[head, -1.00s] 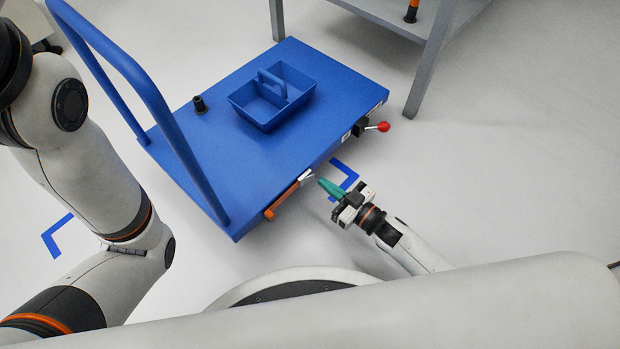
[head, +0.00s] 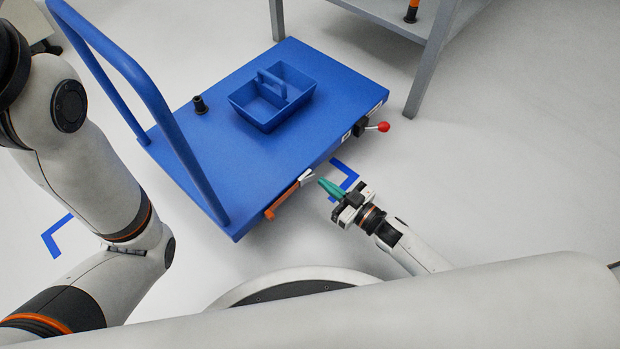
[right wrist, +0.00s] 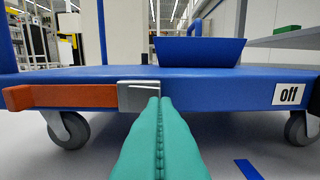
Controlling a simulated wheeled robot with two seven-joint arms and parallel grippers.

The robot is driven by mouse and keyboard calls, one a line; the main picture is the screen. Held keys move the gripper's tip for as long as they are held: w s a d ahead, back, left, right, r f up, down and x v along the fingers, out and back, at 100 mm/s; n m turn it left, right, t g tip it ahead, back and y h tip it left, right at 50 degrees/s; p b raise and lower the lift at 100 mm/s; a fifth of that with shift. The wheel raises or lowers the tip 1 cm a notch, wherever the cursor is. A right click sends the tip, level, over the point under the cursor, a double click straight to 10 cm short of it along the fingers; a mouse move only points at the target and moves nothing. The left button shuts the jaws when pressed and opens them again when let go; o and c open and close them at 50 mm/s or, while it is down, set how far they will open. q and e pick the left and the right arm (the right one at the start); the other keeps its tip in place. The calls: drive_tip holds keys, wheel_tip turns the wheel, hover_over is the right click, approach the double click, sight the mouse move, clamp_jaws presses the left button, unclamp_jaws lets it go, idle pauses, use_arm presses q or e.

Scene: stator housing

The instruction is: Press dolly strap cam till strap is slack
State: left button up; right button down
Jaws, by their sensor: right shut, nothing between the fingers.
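The blue dolly (head: 228,168) stands on the floor, with its deck edge facing me. An orange strap (head: 283,202) runs along that edge and ends at a silver cam buckle (head: 306,176). In the right wrist view the strap (right wrist: 62,96) lies left of the cam (right wrist: 139,95). My right gripper (head: 322,183) has green fingers, shut and empty, pointing at the cam. In the right wrist view its fingertips (right wrist: 160,101) overlap the cam's lower right part; I cannot tell whether they touch it. My left gripper is out of view.
A blue tote (head: 272,112) and a black cylinder (head: 200,105) sit on the deck. A red-knobbed lever (head: 383,127) sticks out near an "off" label (right wrist: 291,95). A grey table (head: 428,60) stands behind. Blue corner marks (head: 344,171) lie on the floor.

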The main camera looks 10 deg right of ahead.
drive_tip(key=shift+x, duration=1.05)
idle(0.6)
drive_tip(key=shift+s, duration=0.15)
idle(0.4)
drive_tip(key=shift+p+v, duration=0.9)
drive_tip(key=shift+v, duration=1.5)
drive_tip(key=shift+d, duration=0.1)
